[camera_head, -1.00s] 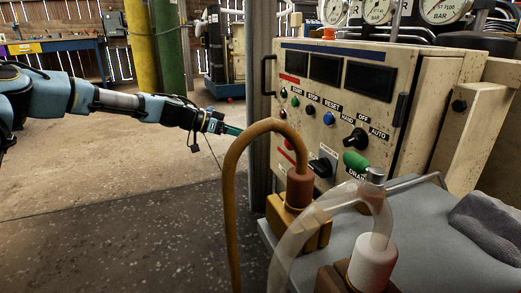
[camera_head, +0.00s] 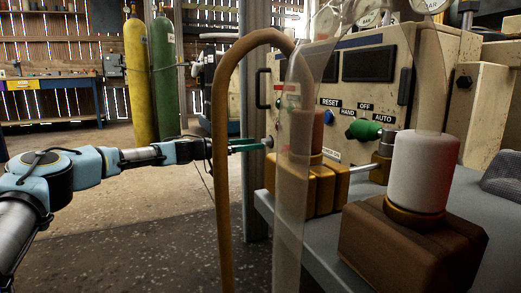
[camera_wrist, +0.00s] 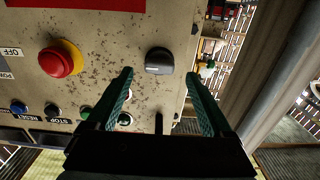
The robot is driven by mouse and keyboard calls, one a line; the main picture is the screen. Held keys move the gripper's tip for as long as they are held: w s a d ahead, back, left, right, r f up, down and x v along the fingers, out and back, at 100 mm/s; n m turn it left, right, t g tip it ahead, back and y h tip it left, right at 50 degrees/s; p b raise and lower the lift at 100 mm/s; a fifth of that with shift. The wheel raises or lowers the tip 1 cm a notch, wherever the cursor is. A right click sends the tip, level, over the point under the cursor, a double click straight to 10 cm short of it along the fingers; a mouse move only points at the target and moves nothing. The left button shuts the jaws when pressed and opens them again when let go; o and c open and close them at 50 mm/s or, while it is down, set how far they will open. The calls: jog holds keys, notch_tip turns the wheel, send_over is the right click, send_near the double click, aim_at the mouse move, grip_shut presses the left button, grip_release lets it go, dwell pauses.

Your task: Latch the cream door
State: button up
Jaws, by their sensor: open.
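The cream door (camera_head: 345,100) is the speckled front panel of the compressor's control box, with screens, buttons and a black pull handle (camera_head: 262,88) at its left edge. Whether it sits fully closed I cannot tell. A dark rounded latch knob (camera_wrist: 159,61) shows on the cream face in the wrist view. My gripper (camera_head: 266,144) is at the panel's lower left edge in the head view, partly behind the hoses. In the wrist view my gripper (camera_wrist: 158,75) is open, its teal fingers either side of the knob's line; contact is not clear.
An orange hose (camera_head: 222,150) and a clear hose (camera_head: 290,200) arch in front of the panel. A white cap (camera_head: 420,170) on a brown block stands at front right. A red emergency button (camera_wrist: 61,59) is near the knob. Open floor (camera_head: 130,240) lies left.

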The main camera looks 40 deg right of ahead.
aim_at(267, 142)
jog(key=shift+b+x, duration=0.4)
jog(key=shift+x, duration=1.35)
grip_shut()
jog(key=shift+n+p, duration=6.3)
jog(key=shift+n, duration=2.6)
